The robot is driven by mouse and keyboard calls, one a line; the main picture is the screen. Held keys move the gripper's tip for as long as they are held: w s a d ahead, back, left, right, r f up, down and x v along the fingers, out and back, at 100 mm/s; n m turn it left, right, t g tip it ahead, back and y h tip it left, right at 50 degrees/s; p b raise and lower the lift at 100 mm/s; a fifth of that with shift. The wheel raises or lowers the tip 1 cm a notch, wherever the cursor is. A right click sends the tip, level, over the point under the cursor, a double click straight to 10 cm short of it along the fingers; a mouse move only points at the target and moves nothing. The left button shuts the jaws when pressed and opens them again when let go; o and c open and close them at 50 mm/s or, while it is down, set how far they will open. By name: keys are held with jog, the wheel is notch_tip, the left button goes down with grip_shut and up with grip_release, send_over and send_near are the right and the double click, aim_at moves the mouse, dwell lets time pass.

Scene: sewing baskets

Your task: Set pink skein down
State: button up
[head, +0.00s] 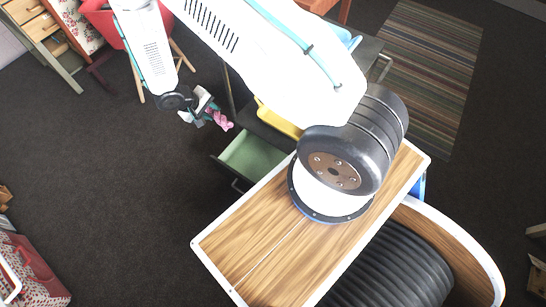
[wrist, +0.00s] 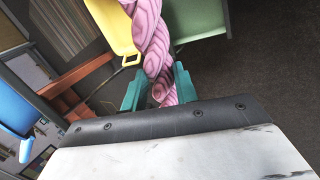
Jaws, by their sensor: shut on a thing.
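The pink skein (wrist: 153,48) is a twisted bundle of pink yarn, held between the teal fingers of my gripper (wrist: 160,88) in the wrist view. Its upper part sticks out past the fingertips, and its lower end shows between them. In the head view the pink skein (head: 221,121) shows small at the end of my gripper (head: 207,114), in the air over the dark floor. It is left of an open green drawer (head: 258,157). What lies directly under the skein is hard to tell.
A yellow container (head: 276,119) is right of the gripper, partly behind my arm; it also shows in the wrist view (wrist: 108,28). A red basket (head: 103,24) on wooden legs stands at the upper left. A striped rug (head: 425,65) lies at the upper right. Dark floor (head: 110,190) is clear on the left.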

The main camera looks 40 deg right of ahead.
jog(key=s+d+f+m+g, duration=0.1)
jog(key=s+d+f+m, duration=0.2)
jog(key=f, duration=0.6)
jog(key=s+d+f+m+g+y, duration=0.1)
jog(key=s+d+f, duration=0.3)
jog(key=f, duration=0.4)
jog(key=s+d+f+m+g, duration=0.1)
jog(key=s+d+f+m, duration=0.25)
jog(key=f, duration=0.55)
notch_tip(320, 180, down, 18)
jog(key=shift+w+n, duration=0.25)
jog(key=shift+n, duration=0.2)
jog(key=shift+f, duration=0.1)
jog(key=shift+f, duration=0.45)
jog(key=o, duration=1)
jog(key=shift+c, duration=0.2)
jog(key=shift+r, duration=0.1)
